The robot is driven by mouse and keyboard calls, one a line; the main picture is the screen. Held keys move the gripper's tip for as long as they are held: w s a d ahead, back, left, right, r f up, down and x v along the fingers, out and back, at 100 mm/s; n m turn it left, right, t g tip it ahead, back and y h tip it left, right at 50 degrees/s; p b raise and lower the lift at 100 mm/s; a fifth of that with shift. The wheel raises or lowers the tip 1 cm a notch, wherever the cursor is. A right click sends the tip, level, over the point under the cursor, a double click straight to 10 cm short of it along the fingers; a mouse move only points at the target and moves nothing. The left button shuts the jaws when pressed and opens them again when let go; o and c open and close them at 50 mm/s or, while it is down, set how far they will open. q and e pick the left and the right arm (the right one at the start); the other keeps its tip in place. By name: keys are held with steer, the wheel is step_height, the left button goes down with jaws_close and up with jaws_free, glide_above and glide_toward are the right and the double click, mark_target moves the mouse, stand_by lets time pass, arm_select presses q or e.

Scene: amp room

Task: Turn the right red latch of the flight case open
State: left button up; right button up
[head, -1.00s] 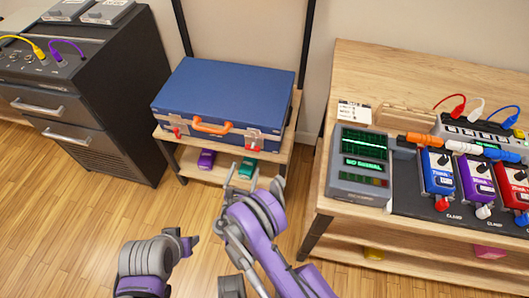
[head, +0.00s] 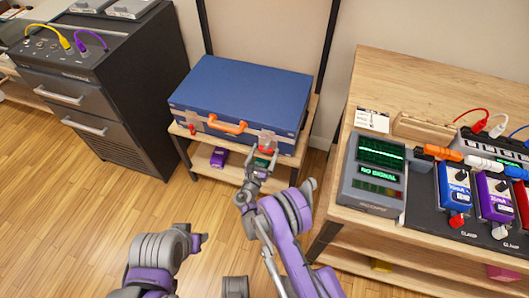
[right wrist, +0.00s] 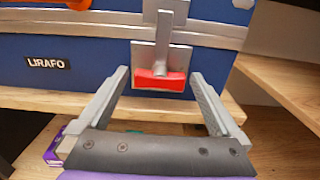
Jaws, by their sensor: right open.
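The blue flight case (head: 240,90) lies shut on a small wooden shelf, with an orange handle (head: 228,126) on its front. Its right red latch (head: 265,150) is partly hidden by my right gripper in the head view. In the right wrist view the red latch tab (right wrist: 160,80) hangs below a metal clasp (right wrist: 168,35). My right gripper (right wrist: 160,85) is open, its fingers on either side of the tab with gaps to both. The left red latch (head: 192,128) shows left of the handle. My left gripper (head: 199,240) is low in the head view, its jaws unclear.
A purple item (head: 219,157) lies on the lower shelf under the case. A dark drawer cabinet (head: 100,90) stands left of it. A wooden bench (head: 385,85) with a signal meter (head: 374,172) and pedals stands to the right. Wooden floor is free in front.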

steer(key=c, duration=1.3)
steer(key=m+b, duration=0.2)
steer(key=m, duration=0.1)
steer(key=shift+f+m, duration=0.1)
steer(key=shift+m, duration=0.2)
steer(key=m+b, duration=0.1)
steer(key=m, duration=0.3)
steer(key=shift+m+b, duration=0.3)
steer(key=shift+b, duration=0.05)
steer(key=m+b, duration=0.1)
steer(key=m, duration=0.4)
steer(key=shift+d+m+b, duration=0.1)
steer(key=shift+m+b, duration=0.55)
steer(key=shift+m, duration=1.75)
